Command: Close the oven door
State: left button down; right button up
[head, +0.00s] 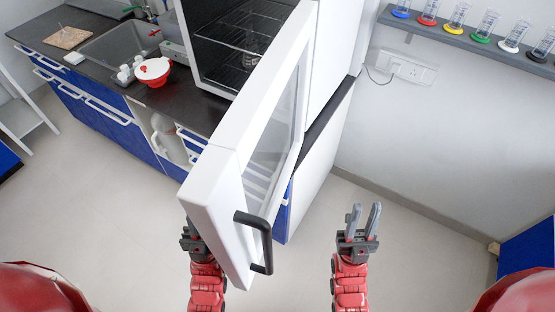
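The white oven door (225,150) stands wide open and swings out toward me, with a glass pane and a black handle (266,240) at its near end. The oven (240,45) sits on the dark counter, and wire racks show inside its dark cavity. My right gripper (363,217) is to the right of the door, apart from it, with its two grey fingers spread and nothing between them. My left gripper (187,228) is at the left side of the door's near end, partly behind it. Its fingertips are hidden, and I cannot tell whether it touches the door.
A counter (185,105) with a sink (120,52) and a red-and-white pot (153,71) is on the left. A wall shelf (470,42) with several coloured-base cylinders is at the upper right. The floor to the right of the door is clear.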

aim_at(234, 192)
jog(key=k+l+u, duration=0.25)
jog(key=k+l, duration=0.5)
jog(key=k, duration=0.1)
